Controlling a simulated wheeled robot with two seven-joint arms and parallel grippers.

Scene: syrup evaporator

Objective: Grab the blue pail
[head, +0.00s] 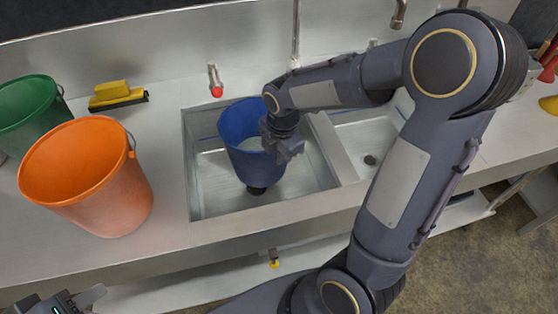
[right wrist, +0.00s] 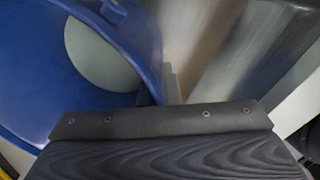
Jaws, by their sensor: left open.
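The blue pail (head: 238,122) is in the left basin of the sink, and its open top faces up. My right gripper (head: 287,150) is at the right side of the pail's rim and hides part of it. In the right wrist view the pail (right wrist: 40,85) fills the left side, with a pale round patch inside. Its rim runs down behind the dark gripper part at the bottom. Whether the jaws are closed on the rim cannot be seen. My left gripper (head: 78,302) is open at the bottom left corner, partly cut off and far from the pail.
An orange bucket (head: 110,205) and a green bucket (head: 30,112) stand on the counter at left. A yellow brush or squeegee (head: 113,94) lies behind them. A red-tipped tap (head: 215,82) is behind the sink (head: 205,205). A divider (head: 332,148) separates the basins.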

